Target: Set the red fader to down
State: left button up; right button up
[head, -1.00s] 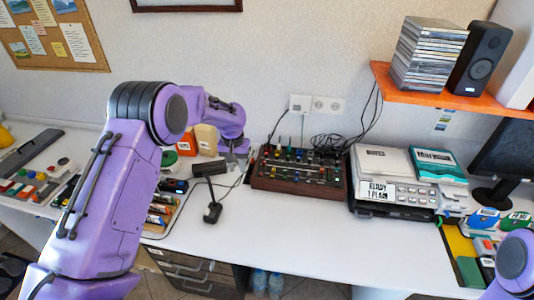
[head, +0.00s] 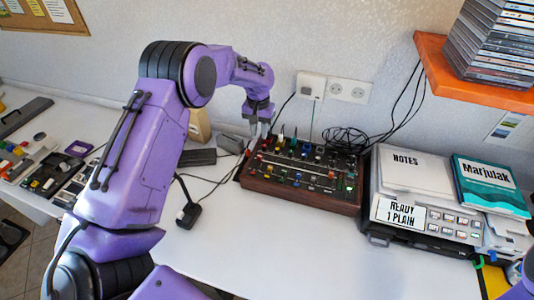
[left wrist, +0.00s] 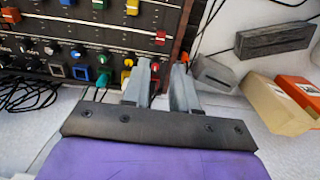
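The dark control panel (head: 300,203) with wooden sides stands on the white desk in the head view. In the left wrist view a red fader cap (left wrist: 160,38) sits near the right end of a long slot. In the head view a red cap (head: 259,157) shows near the panel's left side. My left gripper (head: 259,132) hangs over the panel's back left corner. My right gripper is not in view.
Black cables (head: 345,140) lie behind the panel. A printer (head: 430,215) stands to its right, a dark handset (head: 188,215) to its left. The desk in front is clear.

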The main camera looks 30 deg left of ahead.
aim_at(260, 155)
pick_arm(q)
notch_tip(260, 155, down, 10)
jog(key=shift+f+p, duration=0.1)
jog(key=shift+p, duration=1)
jog(key=shift+f, duration=0.4)
grip_shut()
